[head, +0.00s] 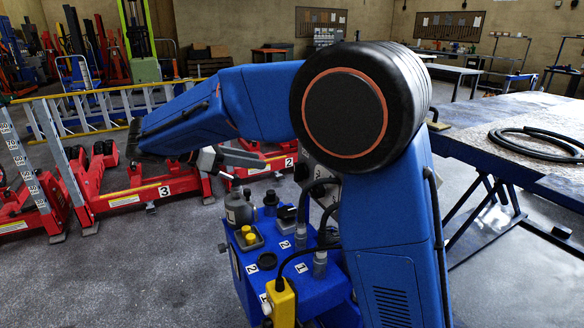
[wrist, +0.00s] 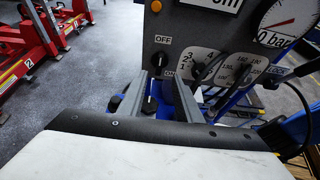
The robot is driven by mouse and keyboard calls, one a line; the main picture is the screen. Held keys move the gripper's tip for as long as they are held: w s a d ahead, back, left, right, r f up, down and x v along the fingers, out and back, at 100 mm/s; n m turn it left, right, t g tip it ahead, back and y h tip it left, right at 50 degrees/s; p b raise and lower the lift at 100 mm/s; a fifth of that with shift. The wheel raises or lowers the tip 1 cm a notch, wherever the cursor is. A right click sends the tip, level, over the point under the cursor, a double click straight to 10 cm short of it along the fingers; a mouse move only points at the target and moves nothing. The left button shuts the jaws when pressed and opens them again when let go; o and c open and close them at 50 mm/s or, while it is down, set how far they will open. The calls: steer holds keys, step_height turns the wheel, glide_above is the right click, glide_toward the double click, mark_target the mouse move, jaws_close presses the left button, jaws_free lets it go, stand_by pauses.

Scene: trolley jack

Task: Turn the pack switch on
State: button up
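In the wrist view a grey control panel (wrist: 205,28) stands ahead, with an OFF label above an ON label (wrist: 169,74). The pack switch (wrist: 161,60) seems to be the small dark part between these labels; its lever position cannot be made out. My gripper (wrist: 160,80) is open, its two grey fingers apart just below and in front of the switch, with blue surface showing between them. I cannot tell whether a fingertip touches the panel. In the head view my gripper (head: 258,160) points right toward the panel, which is mostly hidden behind my arm.
The blue pack body (head: 318,285) carries a grey bottle (head: 238,209), a yellow pendant (head: 281,302) and cables. Right of the switch are numbered dials and a pressure gauge (wrist: 288,22). Red jacks (head: 140,195) stand left; a table with a coiled hose (head: 540,140) stands right.

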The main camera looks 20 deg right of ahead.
mark_target(295, 168)
steer(key=x, duration=1.3)
steer(key=shift+f, duration=0.15)
jaws_close()
